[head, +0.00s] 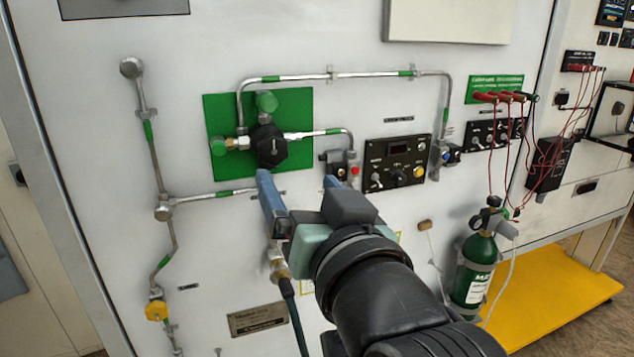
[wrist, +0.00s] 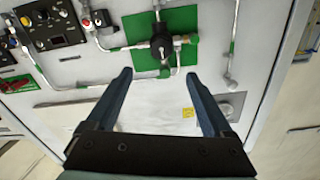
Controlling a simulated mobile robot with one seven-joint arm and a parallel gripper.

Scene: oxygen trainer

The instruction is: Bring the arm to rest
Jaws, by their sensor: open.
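My gripper (head: 298,180) is in front of the white trainer panel (head: 95,70), with its two blue fingers apart and nothing between them. In the head view its fingertips lie just below a black knob (head: 269,146) on a green plate (head: 219,106). In the wrist view the gripper (wrist: 160,78) is also open, its fingers spread on either side of bare panel. The black knob (wrist: 161,44) shows there above and between the fingertips. I see no contact between the fingers and the panel. My arm hides part of the lower panel in the head view.
Metal pipes (head: 290,77) with green bands run across the panel. A control box (head: 397,163) sits right of the knob. A green cylinder (head: 474,270) stands at lower right by a yellow platform (head: 560,285). Red cables (head: 570,135) hang at the right. A dark hose (head: 294,318) hangs below the gripper.

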